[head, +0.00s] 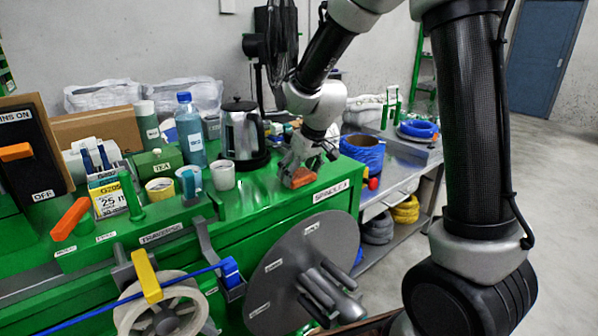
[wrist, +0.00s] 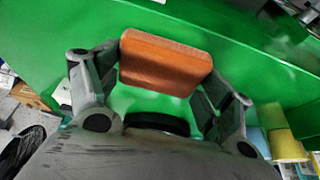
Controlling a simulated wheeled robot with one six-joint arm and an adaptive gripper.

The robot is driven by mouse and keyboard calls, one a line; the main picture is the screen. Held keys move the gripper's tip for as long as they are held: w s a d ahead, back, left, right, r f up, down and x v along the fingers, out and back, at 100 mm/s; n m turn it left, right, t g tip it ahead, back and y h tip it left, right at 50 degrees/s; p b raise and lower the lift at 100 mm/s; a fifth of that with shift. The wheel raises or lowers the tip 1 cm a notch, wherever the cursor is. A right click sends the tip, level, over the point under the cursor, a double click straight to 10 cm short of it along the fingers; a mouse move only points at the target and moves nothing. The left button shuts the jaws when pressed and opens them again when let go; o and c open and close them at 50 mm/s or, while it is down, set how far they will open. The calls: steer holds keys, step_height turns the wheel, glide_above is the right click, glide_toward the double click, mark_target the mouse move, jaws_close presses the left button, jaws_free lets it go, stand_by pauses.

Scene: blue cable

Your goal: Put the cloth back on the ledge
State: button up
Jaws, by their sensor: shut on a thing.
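The cloth (head: 299,179) is a small orange, block-like folded pad. In the wrist view the cloth (wrist: 165,64) sits between the two fingers of my gripper (wrist: 160,82), which is shut on it. In the head view my gripper (head: 298,168) points down over the green ledge (head: 262,197), close to its right end near the SPINDLE label. The cloth is at or just above the green surface; I cannot tell whether it touches. The far side of the cloth is hidden by the fingers in the head view.
A kettle (head: 243,135), a white cup (head: 222,175), a blue bottle (head: 190,130) and a tea tin (head: 158,163) stand left of my gripper. A steel bench with a blue cable coil (head: 362,152) is to the right. A grey disc (head: 305,270) hangs below the ledge.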

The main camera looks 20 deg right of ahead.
steer(key=o, duration=0.9)
steer(key=v, duration=1.1)
steer(key=s+d+r+m, duration=0.1)
steer(key=s+d, duration=0.3)
steer(key=s, duration=0.4)
steer(key=s+d+r+m+h, duration=0.1)
steer(key=s+d, duration=0.3)
steer(key=s, duration=0.5)
steer(key=s+d+r+m, duration=0.1)
steer(key=s+d+m, duration=0.1)
steer(key=s+d, duration=0.3)
steer(key=shift+s+r+m+h, duration=0.15)
steer(key=shift+s+m+h, duration=0.2)
steer(key=shift+s, duration=1.7)
